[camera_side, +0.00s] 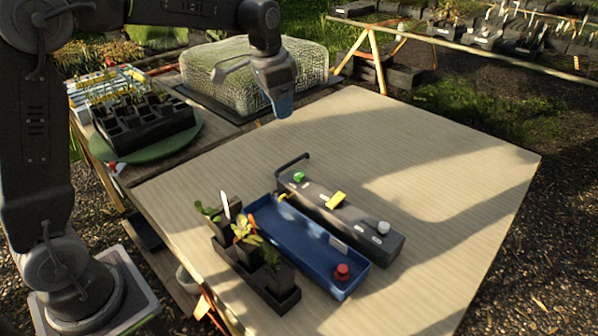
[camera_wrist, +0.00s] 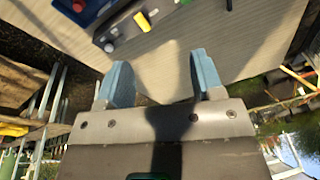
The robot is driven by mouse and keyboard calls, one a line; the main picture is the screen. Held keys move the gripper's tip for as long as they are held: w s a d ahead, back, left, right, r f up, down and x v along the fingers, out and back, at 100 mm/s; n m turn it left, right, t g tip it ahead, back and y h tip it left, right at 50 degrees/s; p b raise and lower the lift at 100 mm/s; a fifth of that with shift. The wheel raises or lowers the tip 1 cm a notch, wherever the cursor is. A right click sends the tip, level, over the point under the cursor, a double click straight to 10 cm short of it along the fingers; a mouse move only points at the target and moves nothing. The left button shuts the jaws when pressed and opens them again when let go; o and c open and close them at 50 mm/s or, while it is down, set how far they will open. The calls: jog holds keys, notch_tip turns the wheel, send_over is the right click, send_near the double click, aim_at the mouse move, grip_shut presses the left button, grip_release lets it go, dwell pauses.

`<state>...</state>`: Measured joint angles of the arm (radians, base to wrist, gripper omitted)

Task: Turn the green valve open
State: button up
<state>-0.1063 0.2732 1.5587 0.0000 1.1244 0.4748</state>
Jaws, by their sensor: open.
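The green valve (camera_side: 299,177) is a small green knob at the far left end of a dark grey box (camera_side: 352,222) on the table. A yellow lever (camera_side: 336,200) and a white knob (camera_side: 383,228) sit farther along the same box. My gripper (camera_side: 284,112) is above the far part of the table, away from the box. Its two blue fingers (camera_wrist: 157,80) are apart with nothing between them.
A blue tray (camera_side: 302,242) with a red knob (camera_side: 342,271) lies beside the box. Black pots with seedlings (camera_side: 252,262) stand at the front left. A thin dark bent rod (camera_side: 292,161) rises near the green valve. The table's right side (camera_side: 450,170) is clear.

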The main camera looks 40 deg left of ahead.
jog(key=w+a+f+m+g, duration=0.1)
jog(key=w+a+f, duration=0.1)
jog(key=w+f, duration=0.35)
jog(key=m+g, duration=0.1)
jog(key=m, duration=0.1)
send_over(299, 173)
notch_tip(299, 173, down, 9)
notch_tip(299, 173, down, 13)
jog(key=shift+s+d+f, duration=0.1)
jog(key=shift+f, duration=0.1)
jog(key=shift+n, duration=0.3)
jog(key=c, duration=0.9)
